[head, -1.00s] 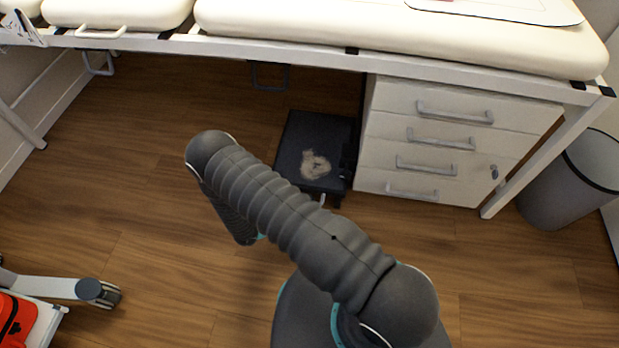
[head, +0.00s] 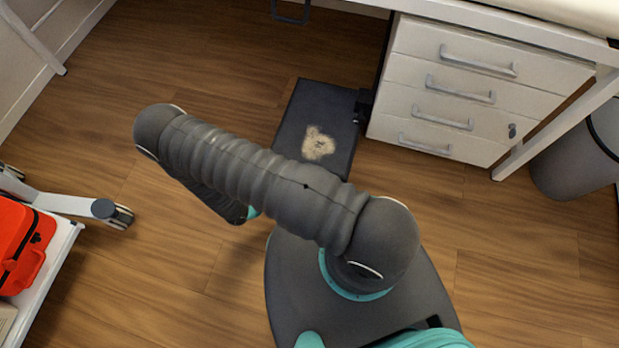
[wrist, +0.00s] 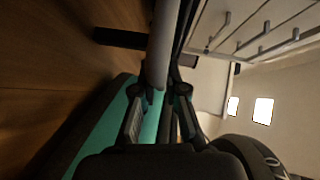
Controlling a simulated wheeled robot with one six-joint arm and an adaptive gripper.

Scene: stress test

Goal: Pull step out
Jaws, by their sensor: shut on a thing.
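The step (head: 318,135) is a low, dark rectangular platform with a pale worn patch on top. In the head view it stands on the floor left of the drawer cabinet, projecting forward past the cabinet's front. My arm hides its near end. My gripper (wrist: 160,95) is hidden behind the arm in the head view. In the wrist view its two fingers are closed on either side of a grey round bar (wrist: 161,45). How the bar joins the step is not clear.
The white drawer cabinet (head: 470,95) stands close to the step's right side. A grey bin (head: 580,160) is at the right. A cart with a red bag (head: 25,235) and a wheeled leg (head: 75,205) are at the left. Wood floor (head: 180,250) is clear between cart and arm.

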